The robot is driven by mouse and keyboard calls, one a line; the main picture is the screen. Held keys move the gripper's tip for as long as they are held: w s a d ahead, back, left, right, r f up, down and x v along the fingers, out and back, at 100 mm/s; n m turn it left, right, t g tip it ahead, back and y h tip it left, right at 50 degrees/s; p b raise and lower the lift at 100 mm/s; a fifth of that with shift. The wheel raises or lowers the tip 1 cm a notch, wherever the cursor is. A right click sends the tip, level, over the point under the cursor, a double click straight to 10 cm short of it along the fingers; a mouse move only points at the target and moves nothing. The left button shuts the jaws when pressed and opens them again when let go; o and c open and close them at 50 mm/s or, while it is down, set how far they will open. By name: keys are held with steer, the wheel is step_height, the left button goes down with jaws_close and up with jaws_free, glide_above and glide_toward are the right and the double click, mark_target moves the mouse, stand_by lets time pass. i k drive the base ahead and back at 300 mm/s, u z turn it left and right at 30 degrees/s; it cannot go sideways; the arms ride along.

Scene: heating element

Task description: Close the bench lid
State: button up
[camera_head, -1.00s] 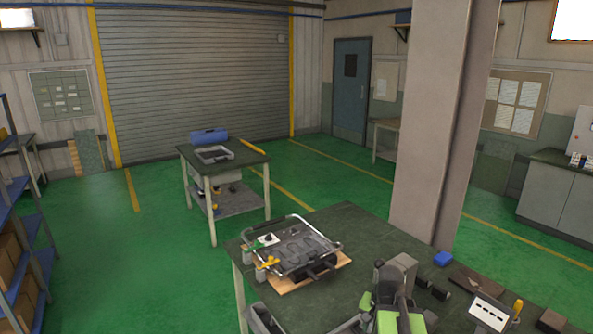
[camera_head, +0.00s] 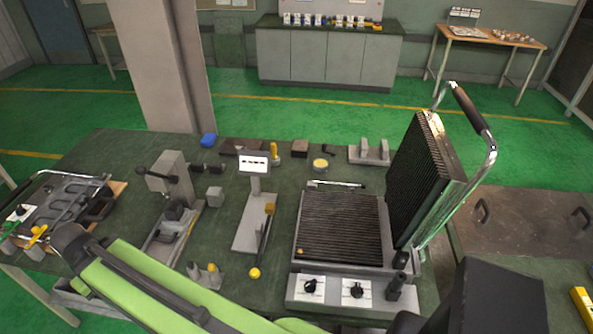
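A contact grill (camera_head: 338,228) stands on the dark green bench, with a ribbed lower plate and knobs on its front. Its ribbed lid (camera_head: 425,180) stands open, nearly upright, at the plate's right side. The lid's bar handle (camera_head: 470,110) is at the upper right, with a dark grip and shiny metal arms. My green and black arm crosses the bottom of the view, in front of the grill. A black part (camera_head: 490,300) at the bottom right may belong to my gripper; no fingers can be made out. Nothing visibly touches the lid or its handle.
A flat metal panel (camera_head: 530,220) with two handles lies right of the grill. A vise-like device (camera_head: 170,185), a stand with a white label (camera_head: 254,163) and a closed press (camera_head: 60,210) are to the left.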

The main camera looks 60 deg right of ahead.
mark_target(427, 182)
steer(key=z, duration=0.1)
steer(key=k, duration=0.95)
steer(key=u, duration=1.8)
steer(key=i, duration=1.2)
steer(key=z, duration=4.25)
steer(key=i, duration=1)
steer(key=u, duration=0.1)
